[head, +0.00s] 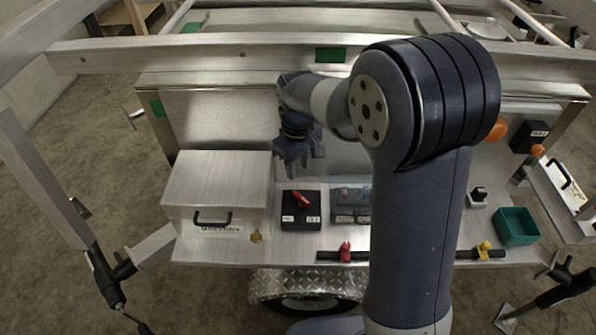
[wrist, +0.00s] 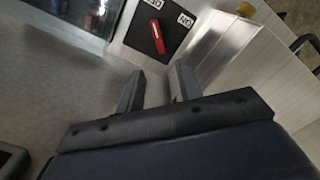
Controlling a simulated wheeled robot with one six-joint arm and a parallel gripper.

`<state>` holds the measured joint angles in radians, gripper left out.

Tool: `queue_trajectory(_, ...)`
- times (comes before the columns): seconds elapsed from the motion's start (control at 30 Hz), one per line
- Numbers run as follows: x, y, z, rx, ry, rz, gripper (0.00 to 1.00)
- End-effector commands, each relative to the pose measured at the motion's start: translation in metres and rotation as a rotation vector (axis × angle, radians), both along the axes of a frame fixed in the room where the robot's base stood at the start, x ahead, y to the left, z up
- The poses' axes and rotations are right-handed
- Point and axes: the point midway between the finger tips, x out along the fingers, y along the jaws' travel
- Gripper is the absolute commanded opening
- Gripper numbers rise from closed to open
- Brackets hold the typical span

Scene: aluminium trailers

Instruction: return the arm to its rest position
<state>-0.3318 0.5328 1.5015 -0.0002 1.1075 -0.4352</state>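My gripper (head: 300,160) hangs above the trailer's work shelf in the head view, behind a black switch box with a red handle (head: 301,208). In the wrist view my gripper (wrist: 160,80) has its two fingers apart with nothing between them. The switch box (wrist: 158,34) lies beyond the fingertips there, its red handle turned along the box. My arm reaches up and over from the lower right and hides part of the shelf.
A metal box (head: 216,190) with a black handle stands left of the switch. A glass-topped box (head: 350,205) sits right of it. A green bin (head: 516,226) and a black bar with red and yellow clamps (head: 345,254) are nearby. A trailer rail (head: 240,54) runs behind.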

Motion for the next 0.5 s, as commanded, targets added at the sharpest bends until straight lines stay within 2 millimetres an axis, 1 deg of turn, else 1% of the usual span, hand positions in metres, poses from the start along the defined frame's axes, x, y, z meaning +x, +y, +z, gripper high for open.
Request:
queue_trajectory(0.33, 0.000, 0.000, 0.000, 0.000, 0.000, 0.000, 0.35)
queue_trajectory(0.43, 0.000, 0.000, -0.006, 0.000, 0.000, 0.000, 0.35)
queue_trajectory(0.5, 0.000, 0.000, -0.014, -0.001, 0.002, 0.000, 0.35)
